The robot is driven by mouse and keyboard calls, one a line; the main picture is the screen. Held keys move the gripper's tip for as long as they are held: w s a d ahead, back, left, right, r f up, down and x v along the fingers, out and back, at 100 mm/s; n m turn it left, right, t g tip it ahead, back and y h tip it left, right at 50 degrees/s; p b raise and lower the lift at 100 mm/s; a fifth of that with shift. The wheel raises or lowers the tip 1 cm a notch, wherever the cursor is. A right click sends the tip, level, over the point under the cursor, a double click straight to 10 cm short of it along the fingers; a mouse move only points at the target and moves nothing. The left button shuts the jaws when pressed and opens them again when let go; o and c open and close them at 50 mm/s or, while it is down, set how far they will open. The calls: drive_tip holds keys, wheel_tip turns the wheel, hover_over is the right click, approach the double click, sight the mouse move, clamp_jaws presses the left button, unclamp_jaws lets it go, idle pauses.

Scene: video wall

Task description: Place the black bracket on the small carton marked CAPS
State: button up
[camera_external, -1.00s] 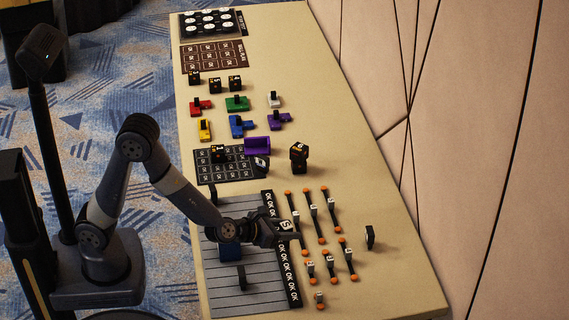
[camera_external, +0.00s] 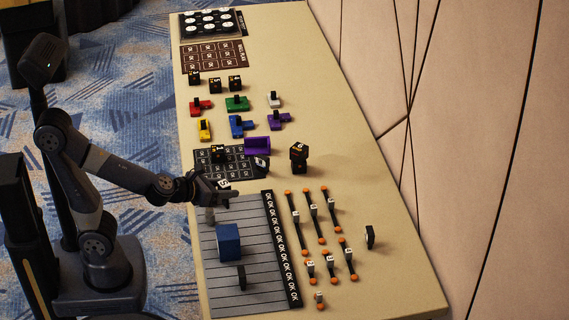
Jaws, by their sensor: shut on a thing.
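My gripper (camera_external: 220,190) is at the near-left edge of the table, over the top end of the grey striped mat (camera_external: 258,258). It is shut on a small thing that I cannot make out. A white mark shows at the gripper, and a small grey piece shows just below it. A dark upright bracket-like piece (camera_external: 370,237) stands alone at the right, and another (camera_external: 241,277) stands on the mat. I cannot tell which piece is the black bracket. No label reading CAPS is legible.
A blue box (camera_external: 229,242) stands on the mat below my gripper. A purple holder (camera_external: 257,146) and stacked black blocks (camera_external: 299,153) stand beyond. Rods with orange ends (camera_external: 314,216) lie right of the mat. The table's right side is mostly clear.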

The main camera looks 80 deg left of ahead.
wheel_tip(320, 180, down, 10)
drive_tip(key=b, duration=0.5)
drive_tip(key=shift+r, duration=0.1)
drive_tip(key=o, duration=1.1)
drive_tip(key=shift+b, duration=0.3)
drive_tip(key=shift+s+d+r+p, duration=0.15)
drive_tip(key=shift+s+r+p, duration=0.15)
drive_tip(key=shift+p, duration=0.25)
drive_tip(key=p+v, duration=0.6)
drive_tip(key=v, duration=0.5)
drive_tip(key=shift+s, duration=0.15)
